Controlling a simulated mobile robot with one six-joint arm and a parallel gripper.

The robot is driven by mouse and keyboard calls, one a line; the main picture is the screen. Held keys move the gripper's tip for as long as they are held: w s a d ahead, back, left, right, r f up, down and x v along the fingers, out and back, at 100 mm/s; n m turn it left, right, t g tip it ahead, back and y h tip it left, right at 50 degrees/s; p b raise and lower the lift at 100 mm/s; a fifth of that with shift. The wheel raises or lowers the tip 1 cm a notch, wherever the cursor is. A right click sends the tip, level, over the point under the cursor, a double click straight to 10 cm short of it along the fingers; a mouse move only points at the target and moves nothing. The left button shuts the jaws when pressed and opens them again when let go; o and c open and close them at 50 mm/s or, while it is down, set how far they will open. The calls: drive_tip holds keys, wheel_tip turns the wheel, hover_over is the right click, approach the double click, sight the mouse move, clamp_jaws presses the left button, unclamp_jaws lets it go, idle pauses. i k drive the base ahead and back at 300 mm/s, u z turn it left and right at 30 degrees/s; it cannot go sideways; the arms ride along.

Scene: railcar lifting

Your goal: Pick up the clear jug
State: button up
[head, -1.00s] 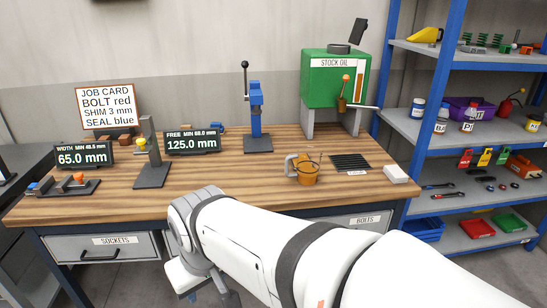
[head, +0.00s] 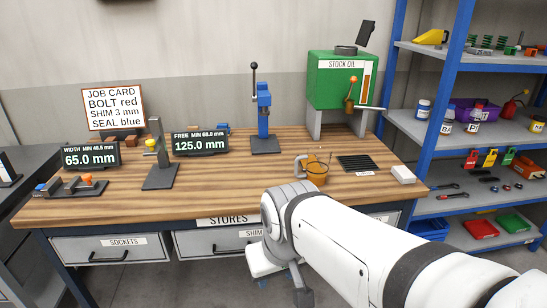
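The clear jug (head: 317,173) stands upright on the wooden workbench (head: 230,185), right of the middle and near its front part. It looks amber, as if it holds oil, and its handle points left. My gripper (head: 278,282) hangs below my white wrist, in front of the bench and lower in the picture than the jug. It is apart from the jug. Its fingers are only partly seen, so its opening cannot be made out.
A green stock oil tank (head: 337,80) stands behind the jug. A black grate (head: 357,162) and a white block (head: 402,174) lie to its right. A blue press (head: 263,118) stands behind left. A blue-framed shelf (head: 440,120) rises at right.

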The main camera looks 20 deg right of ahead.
sight(318, 162)
drive_tip(key=u, duration=0.05)
drive_tip(key=i, duration=1)
drive_tip(key=z, duration=0.05)
